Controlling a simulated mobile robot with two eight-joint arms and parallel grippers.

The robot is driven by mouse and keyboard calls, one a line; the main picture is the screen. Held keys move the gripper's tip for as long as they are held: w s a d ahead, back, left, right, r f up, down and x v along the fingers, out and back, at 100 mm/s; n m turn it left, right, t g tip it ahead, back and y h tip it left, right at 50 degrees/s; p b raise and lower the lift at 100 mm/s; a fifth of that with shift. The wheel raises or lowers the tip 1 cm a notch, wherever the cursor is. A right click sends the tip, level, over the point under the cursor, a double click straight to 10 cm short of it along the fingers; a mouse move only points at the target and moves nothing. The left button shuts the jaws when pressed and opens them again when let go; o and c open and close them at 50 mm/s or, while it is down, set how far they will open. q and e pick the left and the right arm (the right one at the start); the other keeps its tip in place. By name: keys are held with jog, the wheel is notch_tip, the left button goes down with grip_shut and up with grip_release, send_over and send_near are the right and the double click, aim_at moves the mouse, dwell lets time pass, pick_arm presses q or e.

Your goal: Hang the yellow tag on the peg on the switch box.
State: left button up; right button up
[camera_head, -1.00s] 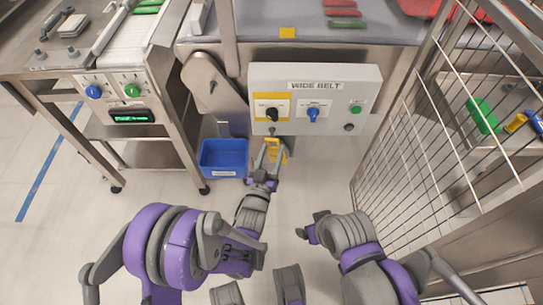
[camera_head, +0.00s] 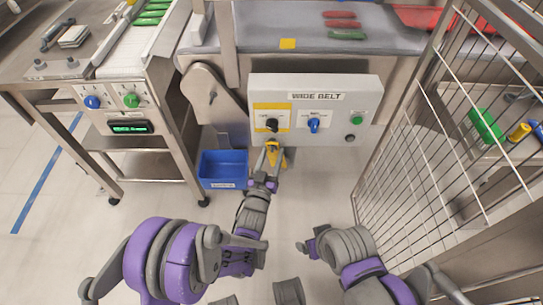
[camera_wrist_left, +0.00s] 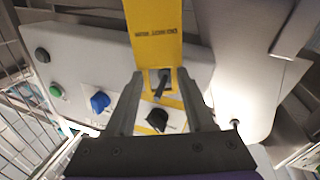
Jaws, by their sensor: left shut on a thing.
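The yellow tag (camera_head: 275,154) is in my left gripper (camera_head: 271,150), just under the lower left edge of the grey switch box (camera_head: 335,137). The wrist view shows the tag (camera_wrist_left: 155,35) between the fingers of the left gripper (camera_wrist_left: 162,82). A dark peg (camera_wrist_left: 163,82) shows at the tag's square hole. I cannot tell whether the peg passes through it. The black knob (camera_wrist_left: 157,120) and blue knob (camera_wrist_left: 100,102) appear beyond the tag. My right gripper (camera_head: 306,247) is low in the head view, away from the box, its jaws too small to read.
A blue bin (camera_head: 222,169) stands on the floor left of the left gripper. A steel machine with a conveyor (camera_head: 140,45) is at the left. A wire-mesh cage (camera_head: 430,150) closes off the right side. The floor (camera_head: 315,190) below the box is clear.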

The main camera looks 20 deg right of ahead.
dwell(0.4)
pick_arm(q)
jog(key=o, duration=1.4)
jog(key=shift+s, duration=0.1)
